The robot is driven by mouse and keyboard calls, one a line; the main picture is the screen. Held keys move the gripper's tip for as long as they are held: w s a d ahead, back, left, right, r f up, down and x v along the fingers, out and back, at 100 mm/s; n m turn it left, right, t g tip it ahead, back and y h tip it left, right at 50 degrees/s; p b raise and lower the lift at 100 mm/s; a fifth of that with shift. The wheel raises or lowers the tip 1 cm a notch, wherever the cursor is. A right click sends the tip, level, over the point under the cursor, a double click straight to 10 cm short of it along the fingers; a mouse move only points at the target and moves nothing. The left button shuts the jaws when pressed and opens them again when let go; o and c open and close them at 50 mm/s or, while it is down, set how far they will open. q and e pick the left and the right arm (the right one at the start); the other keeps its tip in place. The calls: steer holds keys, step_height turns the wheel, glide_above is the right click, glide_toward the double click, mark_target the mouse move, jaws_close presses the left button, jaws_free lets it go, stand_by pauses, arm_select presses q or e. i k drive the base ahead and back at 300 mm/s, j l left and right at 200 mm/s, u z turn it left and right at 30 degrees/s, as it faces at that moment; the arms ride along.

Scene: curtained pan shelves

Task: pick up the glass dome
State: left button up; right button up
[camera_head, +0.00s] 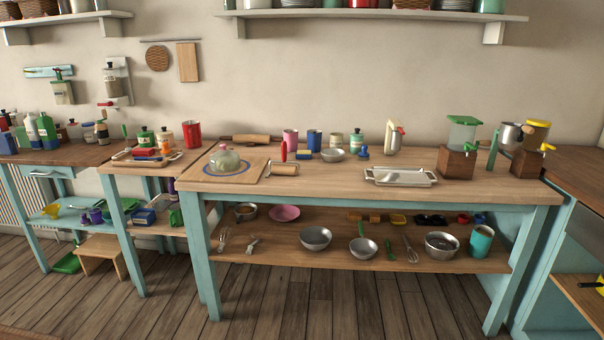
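What lies under the dome is too small to tell. Neither of my grippers shows in the head view.
The table top (330,180) is bare along its front and middle. A metal tray (400,177) and a green-lidded dispenser (461,134) stand farther right. A lower shelf (285,250) holds bowls and utensils.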

mark_target(221, 160)
steer(key=i, duration=0.95)
steer(key=i+l+u, duration=0.1)
steer(key=i, duration=0.9)
